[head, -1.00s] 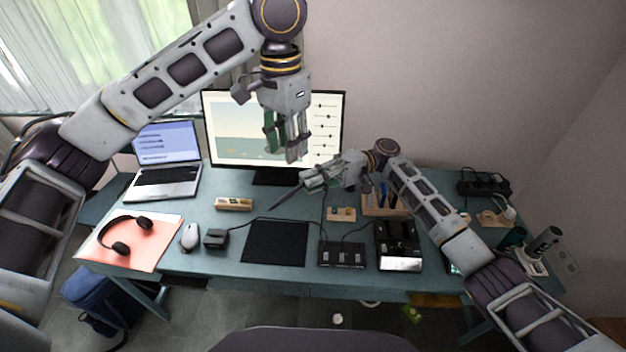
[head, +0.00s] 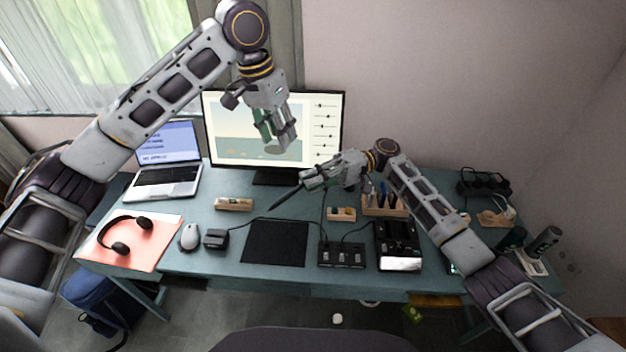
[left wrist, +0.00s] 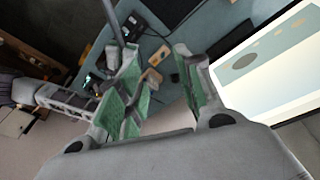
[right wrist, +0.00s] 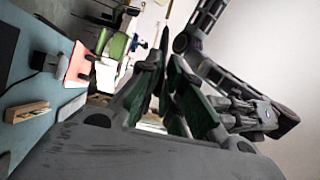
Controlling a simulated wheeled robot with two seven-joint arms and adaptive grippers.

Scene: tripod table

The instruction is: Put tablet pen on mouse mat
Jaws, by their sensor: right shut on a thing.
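The tablet pen (head: 284,200) is a thin dark stick. My right gripper (head: 306,180) is shut on it and holds it tilted, with its tip pointing down and left, above the desk. The pen's dark pointed end also shows beyond the fingers in the right wrist view (right wrist: 164,36). The mouse mat (head: 275,243) is a black square lying flat near the desk's front edge, below and left of my right gripper. My left gripper (head: 279,145) is open and empty, high in front of the monitor. Its spread green-padded fingers show in the left wrist view (left wrist: 160,85).
A monitor (head: 325,125) and a laptop (head: 165,182) stand at the back. A mouse (head: 190,237), a black box (head: 215,239) and headphones (head: 118,246) are left of the mat. A black switch box (head: 341,256) is close on its right. The mat is bare.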

